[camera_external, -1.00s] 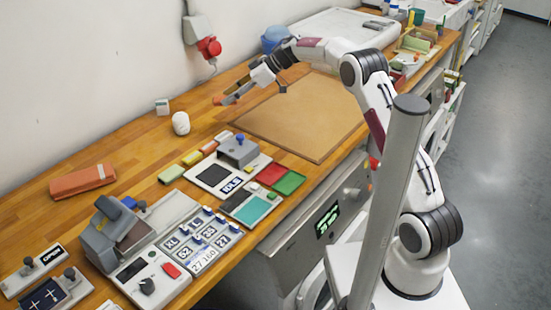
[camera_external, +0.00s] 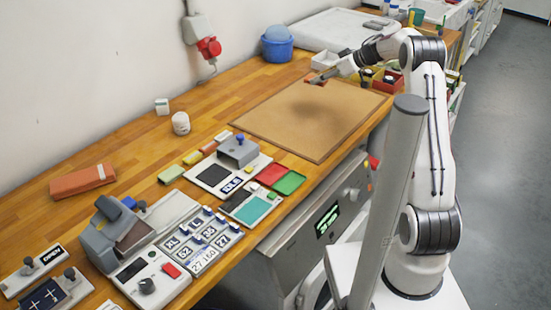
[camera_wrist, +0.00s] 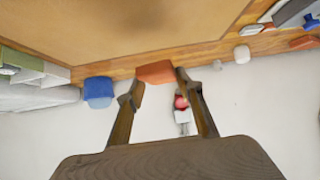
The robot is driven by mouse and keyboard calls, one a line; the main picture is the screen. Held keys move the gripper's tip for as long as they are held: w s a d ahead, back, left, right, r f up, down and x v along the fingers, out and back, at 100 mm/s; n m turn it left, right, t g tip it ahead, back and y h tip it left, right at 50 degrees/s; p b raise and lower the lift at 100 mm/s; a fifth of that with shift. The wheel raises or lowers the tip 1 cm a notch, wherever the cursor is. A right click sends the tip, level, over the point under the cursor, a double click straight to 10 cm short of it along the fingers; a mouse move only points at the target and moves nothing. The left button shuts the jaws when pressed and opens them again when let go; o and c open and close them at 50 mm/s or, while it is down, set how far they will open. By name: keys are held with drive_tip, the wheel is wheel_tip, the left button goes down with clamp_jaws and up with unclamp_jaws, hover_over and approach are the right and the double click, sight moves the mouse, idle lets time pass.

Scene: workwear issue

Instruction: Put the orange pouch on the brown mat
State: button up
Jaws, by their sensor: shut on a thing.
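The orange pouch (camera_wrist: 155,72) is between my fingertips in the wrist view. In the external view a small part of the pouch (camera_external: 314,82) shows at the fingertips. My gripper (camera_external: 320,78) is shut on it, over the far end of the brown mat (camera_external: 265,120) as seen in the external view. The mat lies flat and bare on the wooden bench, with a soft shadow on it. It fills the top of the wrist view (camera_wrist: 140,30). The pouch appears held above the bench; its exact height is hard to tell.
A longer orange case (camera_external: 83,181) lies at the left of the bench. A blue bucket (camera_external: 277,44) stands near the wall behind my gripper. A white jar (camera_external: 181,123) and a small white box (camera_external: 162,106) stand left of the mat. Devices and colour panels crowd the front left.

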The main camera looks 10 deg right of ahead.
drive_tip(key=m+t+h, duration=0.1)
drive_tip(key=m+h, duration=0.1)
hover_over(335, 113)
drive_tip(key=s+d, duration=0.1)
drive_tip(key=s, duration=0.2)
drive_tip(key=f, duration=0.2)
drive_tip(key=shift+d+f+m+t, duration=0.3)
drive_tip(key=shift+d+f, duration=0.4)
drive_tip(key=shift+f, duration=0.1)
drive_tip(key=shift+f, duration=3.15)
drive_tip(key=shift+c, duration=0.2)
drive_tip(key=shift+f, duration=1.85)
drive_tip(key=shift+f, duration=0.15)
